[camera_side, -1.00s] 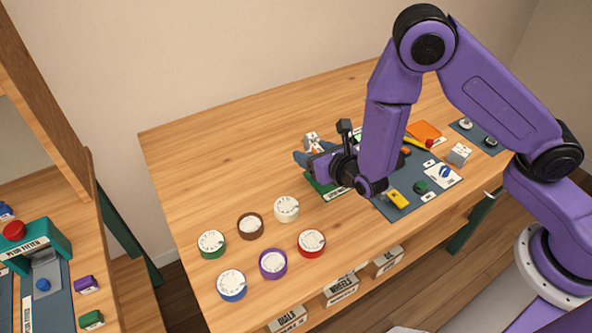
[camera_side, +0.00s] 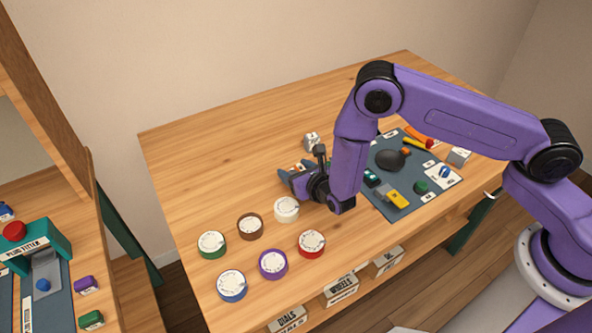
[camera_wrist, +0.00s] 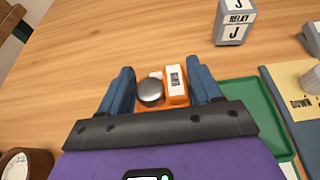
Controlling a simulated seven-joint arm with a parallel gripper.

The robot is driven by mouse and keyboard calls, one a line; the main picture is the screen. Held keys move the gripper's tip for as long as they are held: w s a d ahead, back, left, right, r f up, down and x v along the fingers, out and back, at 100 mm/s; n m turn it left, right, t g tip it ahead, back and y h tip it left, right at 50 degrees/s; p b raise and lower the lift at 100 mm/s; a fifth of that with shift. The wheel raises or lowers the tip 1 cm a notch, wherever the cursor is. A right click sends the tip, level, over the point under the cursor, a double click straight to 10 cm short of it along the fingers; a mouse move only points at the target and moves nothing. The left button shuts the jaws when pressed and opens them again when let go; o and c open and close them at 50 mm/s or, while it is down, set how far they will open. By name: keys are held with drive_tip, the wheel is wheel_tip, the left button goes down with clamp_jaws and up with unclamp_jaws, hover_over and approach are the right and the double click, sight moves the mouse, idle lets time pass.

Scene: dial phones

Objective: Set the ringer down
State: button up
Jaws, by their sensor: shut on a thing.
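The ringer (camera_wrist: 174,86), an orange block with a white label and a round silver bell, sits between the blue fingers of my gripper (camera_wrist: 163,90) in the wrist view. My gripper is shut on it. In the side view my gripper (camera_side: 288,177) is left of the work mat, behind the white dial; the ringer is mostly hidden there by the fingers and wrist. A green tray (camera_wrist: 246,92) lies to the right of the fingers in the wrist view. I cannot tell whether the ringer touches the table.
A grey relay box (camera_side: 312,141) stands behind my gripper. Several round dials, including a white dial (camera_side: 286,209) and a red dial (camera_side: 311,243), stand towards the front. The dark mat (camera_side: 398,210) with parts lies right. The table's back left is clear.

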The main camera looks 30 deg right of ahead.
drive_tip(key=shift+f, duration=0.1)
drive_tip(key=o, duration=1.2)
drive_tip(key=v, duration=1.2)
drive_tip(key=shift+r, duration=0.2)
